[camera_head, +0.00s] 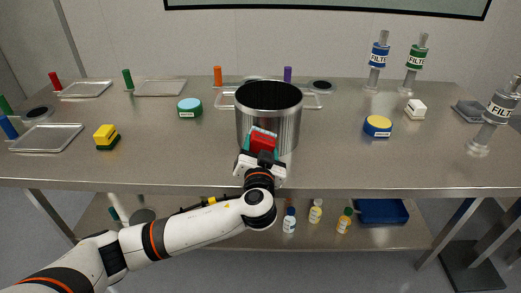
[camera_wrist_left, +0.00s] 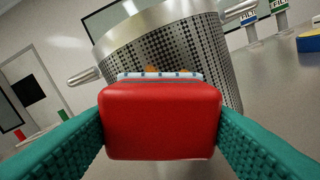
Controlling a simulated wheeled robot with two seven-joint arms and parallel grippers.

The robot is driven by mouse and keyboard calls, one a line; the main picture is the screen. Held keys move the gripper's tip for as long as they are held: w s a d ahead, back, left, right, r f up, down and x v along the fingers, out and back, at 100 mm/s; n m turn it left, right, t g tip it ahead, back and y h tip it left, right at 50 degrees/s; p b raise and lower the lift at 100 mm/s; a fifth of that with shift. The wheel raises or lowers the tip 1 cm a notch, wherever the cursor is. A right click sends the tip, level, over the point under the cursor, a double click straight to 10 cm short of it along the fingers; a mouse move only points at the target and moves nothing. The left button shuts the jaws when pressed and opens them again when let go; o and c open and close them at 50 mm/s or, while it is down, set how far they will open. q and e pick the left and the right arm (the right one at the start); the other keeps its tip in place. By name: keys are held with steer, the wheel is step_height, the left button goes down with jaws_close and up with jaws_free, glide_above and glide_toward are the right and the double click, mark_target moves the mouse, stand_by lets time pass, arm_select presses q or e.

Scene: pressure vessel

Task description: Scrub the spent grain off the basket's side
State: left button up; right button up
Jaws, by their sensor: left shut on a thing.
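The basket (camera_head: 272,108) is a tall, perforated metal cylinder with side handles, standing upright on the steel table. Its perforated wall also fills the upper part of the left wrist view (camera_wrist_left: 200,50). My left gripper (camera_head: 262,148), with teal fingers, is shut on a red block-shaped scrubber (camera_wrist_left: 160,120) in front of the basket's near side. The scrubber's pale front edge faces the wall; I cannot tell whether it touches. A small orange-brown patch of spent grain (camera_wrist_left: 152,70) shows on the wall just above this edge. The scrubber hides the wall behind it. My right gripper is not in view.
Bottles (camera_head: 315,212) stand on the lower shelf.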

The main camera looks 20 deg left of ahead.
mark_target(274, 148)
arm_select(q)
steer(key=shift+w, duration=0.15)
steer(key=shift+w+d+b, duration=0.15)
steer(key=shift+d+b, duration=0.2)
steer(key=shift+d, duration=0.3)
steer(key=shift+w+d+b, duration=0.25)
steer(key=shift+d+b, duration=0.1)
steer(key=shift+d, duration=0.7)
steer(key=shift+a, duration=0.15)
steer(key=shift+s+a, duration=0.2)
steer(key=shift+a, duration=0.65)
steer(key=shift+s+a, duration=0.15)
steer(key=shift+a, duration=0.7)
